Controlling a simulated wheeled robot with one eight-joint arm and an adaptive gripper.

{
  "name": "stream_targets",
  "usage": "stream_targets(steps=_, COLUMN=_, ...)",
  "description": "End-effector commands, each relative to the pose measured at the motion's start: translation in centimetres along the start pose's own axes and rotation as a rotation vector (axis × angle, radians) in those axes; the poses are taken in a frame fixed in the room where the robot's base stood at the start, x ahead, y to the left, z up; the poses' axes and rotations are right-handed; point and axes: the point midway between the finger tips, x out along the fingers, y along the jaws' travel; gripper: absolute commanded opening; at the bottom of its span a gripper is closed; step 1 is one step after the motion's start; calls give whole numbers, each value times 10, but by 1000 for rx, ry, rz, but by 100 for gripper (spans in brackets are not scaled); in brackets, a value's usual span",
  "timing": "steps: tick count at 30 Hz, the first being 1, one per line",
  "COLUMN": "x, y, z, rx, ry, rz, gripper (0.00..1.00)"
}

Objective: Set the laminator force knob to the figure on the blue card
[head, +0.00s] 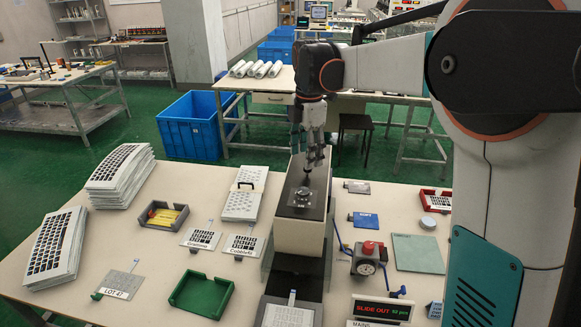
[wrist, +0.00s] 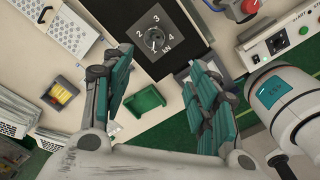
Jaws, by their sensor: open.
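The laminator (head: 299,236) is a pale box with a dark top, standing in the middle of the table. I cannot tell which figure the knob points at. My gripper (head: 307,168) is above the knob, apart from it; its spread fingers also show in the wrist view (wrist: 165,78), open and empty. A small blue card (head: 365,220) lies right of the laminator; its writing is too small to read.
A red-topped button box (head: 368,259) and a "SLIDE OUT" display (head: 384,309) stand right of the laminator. A green tray (head: 201,295), a grey tray (head: 163,217) and keypad stacks (head: 120,176) lie left. A teal mat (head: 417,254) and red tray (head: 436,201) are at the right.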

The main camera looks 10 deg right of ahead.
Motion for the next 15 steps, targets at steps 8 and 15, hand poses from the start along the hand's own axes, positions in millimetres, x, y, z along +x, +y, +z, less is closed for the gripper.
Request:
stream_targets(steps=8, x=6, y=19, z=5, rx=-133, ry=13, rz=-39, gripper=54)
stream_targets(steps=15, x=41, y=18, z=4, rx=-134, ry=13, rz=-39, gripper=54)
